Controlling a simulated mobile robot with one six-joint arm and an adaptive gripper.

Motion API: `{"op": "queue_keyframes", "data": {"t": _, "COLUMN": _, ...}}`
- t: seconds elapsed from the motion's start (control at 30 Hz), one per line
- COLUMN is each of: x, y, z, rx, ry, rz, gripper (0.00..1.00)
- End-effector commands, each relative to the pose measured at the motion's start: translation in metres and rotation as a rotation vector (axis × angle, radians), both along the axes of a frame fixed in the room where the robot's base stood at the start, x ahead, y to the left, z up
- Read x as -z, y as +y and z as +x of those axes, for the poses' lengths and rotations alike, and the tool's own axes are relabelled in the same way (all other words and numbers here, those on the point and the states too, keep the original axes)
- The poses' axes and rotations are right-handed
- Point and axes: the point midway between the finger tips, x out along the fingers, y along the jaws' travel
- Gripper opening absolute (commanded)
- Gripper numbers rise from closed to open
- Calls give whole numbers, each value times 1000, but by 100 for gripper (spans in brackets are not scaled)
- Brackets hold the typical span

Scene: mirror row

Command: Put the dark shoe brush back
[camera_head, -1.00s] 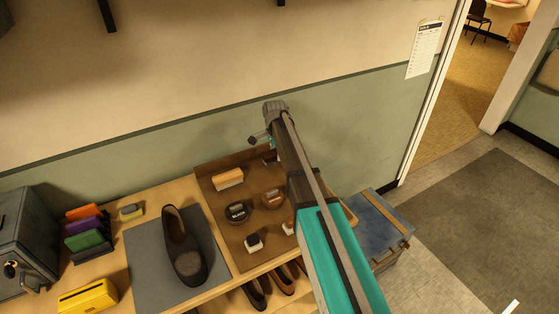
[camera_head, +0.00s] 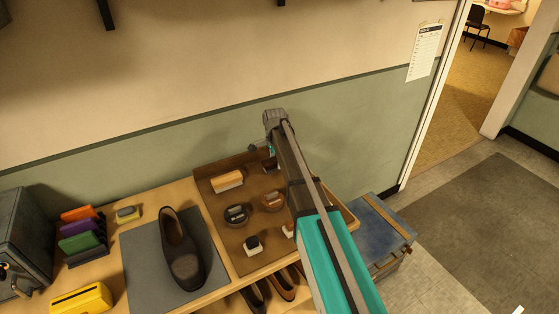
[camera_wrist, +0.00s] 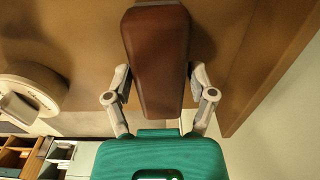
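The dark shoe brush (camera_wrist: 157,60) has a reddish-brown back and lies between the two fingers of my gripper (camera_wrist: 160,78) in the wrist view. The fingers press in on both its sides, and their tips are partly hidden behind it. In the head view my gripper (camera_head: 268,158) points down over the back right part of the brown tray (camera_head: 218,207), and my arm hides most of it. A dark bit of the brush shows below it. The gap between brush and tray floor cannot be judged. A light tan brush (camera_head: 228,181) lies to the left in the tray.
The tray also holds two round tins (camera_head: 237,215) and small daubers (camera_head: 253,244). A dark shoe (camera_head: 180,250) stands on a grey mat (camera_head: 145,262) to the left. Coloured items in a rack (camera_head: 80,230) are farther left. A blue box (camera_head: 372,236) stands right of the bench.

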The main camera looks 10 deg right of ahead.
Motion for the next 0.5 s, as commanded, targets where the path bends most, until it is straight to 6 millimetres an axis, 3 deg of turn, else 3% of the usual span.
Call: {"op": "queue_keyframes", "data": {"t": 0.5, "x": -1, "y": 0, "z": 0, "rx": 0, "ry": 0, "rz": 0, "gripper": 94}}
